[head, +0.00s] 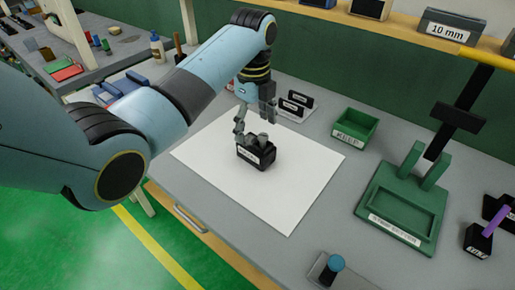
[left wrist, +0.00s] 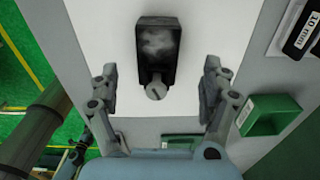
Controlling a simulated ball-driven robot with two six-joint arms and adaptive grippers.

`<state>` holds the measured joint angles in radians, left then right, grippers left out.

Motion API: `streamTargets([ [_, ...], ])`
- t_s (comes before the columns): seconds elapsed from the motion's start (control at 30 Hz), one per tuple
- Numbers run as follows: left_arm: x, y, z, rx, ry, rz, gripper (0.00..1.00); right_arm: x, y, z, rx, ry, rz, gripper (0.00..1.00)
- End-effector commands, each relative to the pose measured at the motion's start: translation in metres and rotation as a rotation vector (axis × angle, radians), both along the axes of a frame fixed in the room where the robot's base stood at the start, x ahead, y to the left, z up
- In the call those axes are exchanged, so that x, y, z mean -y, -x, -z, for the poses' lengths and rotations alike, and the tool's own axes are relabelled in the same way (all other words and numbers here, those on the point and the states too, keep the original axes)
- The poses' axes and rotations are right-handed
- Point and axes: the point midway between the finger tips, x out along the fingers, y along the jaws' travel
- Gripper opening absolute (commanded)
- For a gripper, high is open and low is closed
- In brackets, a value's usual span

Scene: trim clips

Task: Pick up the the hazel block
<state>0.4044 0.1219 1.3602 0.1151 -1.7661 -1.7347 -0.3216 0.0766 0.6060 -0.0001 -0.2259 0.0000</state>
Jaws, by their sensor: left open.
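A dark block (head: 257,155) with a white label and a grey knob on top stands on the white sheet (head: 300,175). It is the only block on the sheet, but I cannot read its label well enough to confirm that it is the hazel one. My left gripper (head: 254,122) is open and empty, above and close to this block. In the left wrist view, the block (left wrist: 158,45) and its slotted grey knob lie ahead of and between the two spread fingers of the left gripper (left wrist: 158,88). My right gripper is not in view.
A green bin (head: 355,130) and a green stand (head: 403,205) are to the right. Dark labelled pieces (head: 294,103) stand behind the sheet. A blue-topped peg (head: 335,264) is at the front, and a purple-handled item (head: 483,235) at far right. The sheet around the block is clear.

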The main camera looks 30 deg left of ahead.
Motion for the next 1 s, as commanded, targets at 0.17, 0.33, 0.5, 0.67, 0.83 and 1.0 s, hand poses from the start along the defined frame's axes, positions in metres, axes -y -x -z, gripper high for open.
streamTargets([
  [0.17, -0.001, 0.002, 0.016, -0.003, 0.000, -0.001, 0.81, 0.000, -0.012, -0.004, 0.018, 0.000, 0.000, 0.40],
  [0.33, -0.004, 0.004, 0.043, -0.002, 0.000, -0.002, 0.81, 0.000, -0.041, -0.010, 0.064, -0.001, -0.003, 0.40],
  [0.5, -0.004, 0.004, 0.057, 0.000, -0.001, -0.002, 0.81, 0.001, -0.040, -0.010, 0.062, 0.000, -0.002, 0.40],
  [0.67, -0.004, 0.004, 0.057, 0.001, -0.001, -0.001, 0.81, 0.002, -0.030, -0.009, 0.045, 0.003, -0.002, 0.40],
  [0.83, -0.004, 0.004, 0.057, 0.001, -0.001, -0.002, 0.64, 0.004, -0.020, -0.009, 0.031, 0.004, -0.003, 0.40],
  [1.0, -0.004, 0.004, 0.057, 0.001, -0.001, -0.002, 0.42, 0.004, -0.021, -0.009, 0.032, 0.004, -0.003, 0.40],
])
